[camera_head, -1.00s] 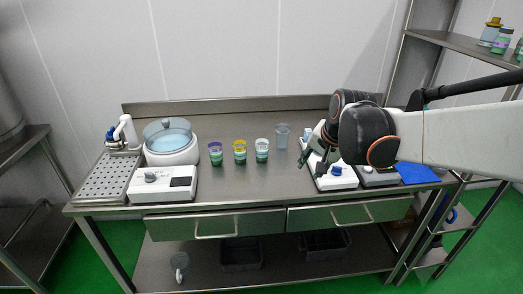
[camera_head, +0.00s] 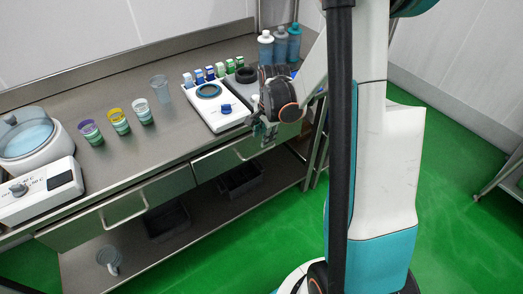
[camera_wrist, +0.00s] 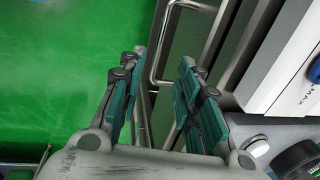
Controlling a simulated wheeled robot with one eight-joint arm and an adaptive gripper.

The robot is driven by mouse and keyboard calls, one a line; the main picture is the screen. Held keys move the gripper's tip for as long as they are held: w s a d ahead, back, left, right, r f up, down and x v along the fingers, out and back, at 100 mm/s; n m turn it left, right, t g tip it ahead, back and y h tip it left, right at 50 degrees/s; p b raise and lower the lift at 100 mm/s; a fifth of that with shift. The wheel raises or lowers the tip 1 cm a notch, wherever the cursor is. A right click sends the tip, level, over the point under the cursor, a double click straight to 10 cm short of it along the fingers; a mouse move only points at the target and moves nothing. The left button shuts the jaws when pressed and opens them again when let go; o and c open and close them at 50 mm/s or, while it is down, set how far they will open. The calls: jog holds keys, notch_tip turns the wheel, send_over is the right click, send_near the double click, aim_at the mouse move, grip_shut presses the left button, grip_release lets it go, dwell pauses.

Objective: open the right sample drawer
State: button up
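The right sample drawer (camera_head: 217,161) is a grey metal front under the tabletop and looks shut. Its bar handle (camera_head: 240,153) is partly hidden by my gripper in the head view. My gripper (camera_head: 264,138) is in front of the table's edge, beside the right part of this drawer. In the wrist view my gripper (camera_wrist: 161,62) is open, with its two teal-padded fingers apart. The metal handle (camera_wrist: 154,64) shows in the gap between the fingertips; I cannot tell whether either finger touches it.
The left drawer (camera_head: 120,212) has its own handle. White devices (camera_head: 215,108), vials and cups (camera_head: 143,112) stand on the tabletop. Dark bins (camera_head: 240,180) sit on the lower shelf. The green floor (camera_head: 250,240) before the table is largely clear.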

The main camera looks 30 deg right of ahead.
aim_at(260, 152)
jog(key=f+b, duration=0.1)
jog(key=f, duration=0.2)
jog(key=w+f+b, duration=0.1)
jog(key=f, duration=0.2)
jog(key=f+b, duration=0.1)
jog(key=f, duration=0.2)
jog(key=shift+w+a, duration=0.1)
jog(key=shift+w, duration=0.25)
jog(key=shift+r, duration=0.1)
grip_shut()
